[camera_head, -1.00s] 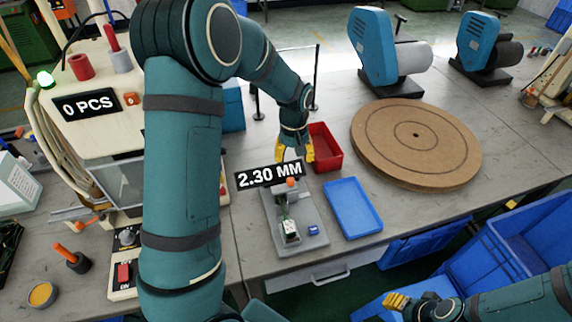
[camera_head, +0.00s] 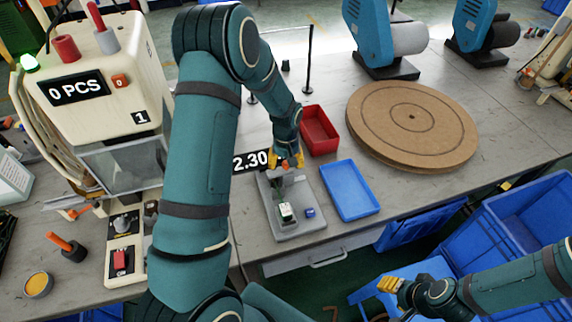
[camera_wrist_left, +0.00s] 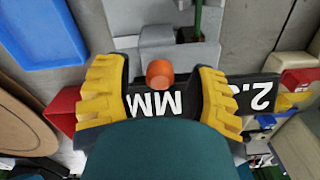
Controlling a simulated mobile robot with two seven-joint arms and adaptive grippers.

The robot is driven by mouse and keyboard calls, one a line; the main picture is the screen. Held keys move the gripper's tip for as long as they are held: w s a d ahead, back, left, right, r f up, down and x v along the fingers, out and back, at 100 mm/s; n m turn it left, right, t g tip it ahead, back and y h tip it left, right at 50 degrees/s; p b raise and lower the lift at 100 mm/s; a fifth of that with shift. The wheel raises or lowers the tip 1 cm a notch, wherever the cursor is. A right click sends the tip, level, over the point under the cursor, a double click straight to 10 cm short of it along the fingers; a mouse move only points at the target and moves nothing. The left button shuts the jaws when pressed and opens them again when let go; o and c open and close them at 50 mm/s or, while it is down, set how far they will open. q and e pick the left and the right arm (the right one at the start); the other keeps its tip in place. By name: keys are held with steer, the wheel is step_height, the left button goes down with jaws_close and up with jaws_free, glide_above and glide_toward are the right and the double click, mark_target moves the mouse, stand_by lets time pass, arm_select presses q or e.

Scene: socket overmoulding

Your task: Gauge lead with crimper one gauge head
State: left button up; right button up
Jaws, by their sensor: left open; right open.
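The grey gauge (camera_head: 298,228) stands on the bench with an orange knob (camera_wrist_left: 160,73), a black "2.30 MM" display (camera_head: 248,161) and a small white-and-green piece (camera_head: 286,211) at its front. My left gripper (camera_head: 287,162) is over the back of the gauge, at the knob. In the left wrist view its yellow fingers (camera_wrist_left: 155,80) are open on either side of the knob, with a gap on each side. My right gripper (camera_head: 388,285) is open and empty at the lower right, away from the bench. I cannot make out a lead.
Crimper one (camera_head: 100,65), showing "0 PCS", stands at the left. A red bin (camera_head: 320,135) and blue tray (camera_head: 350,190) lie right of the gauge. A round brown board (camera_head: 385,125) is further right. Blue crates (camera_head: 525,215) stand below the bench at right.

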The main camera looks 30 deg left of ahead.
arm_select(q)
steer(key=shift+f, duration=0.35)
jaws_close()
steer(key=shift+w+d, duration=1.55)
steer(key=shift+w, duration=0.2)
jaws_free()
steer(key=shift+w, duration=0.1)
steer(key=shift+r, duration=0.1)
step_height(320, 180, up, 12)
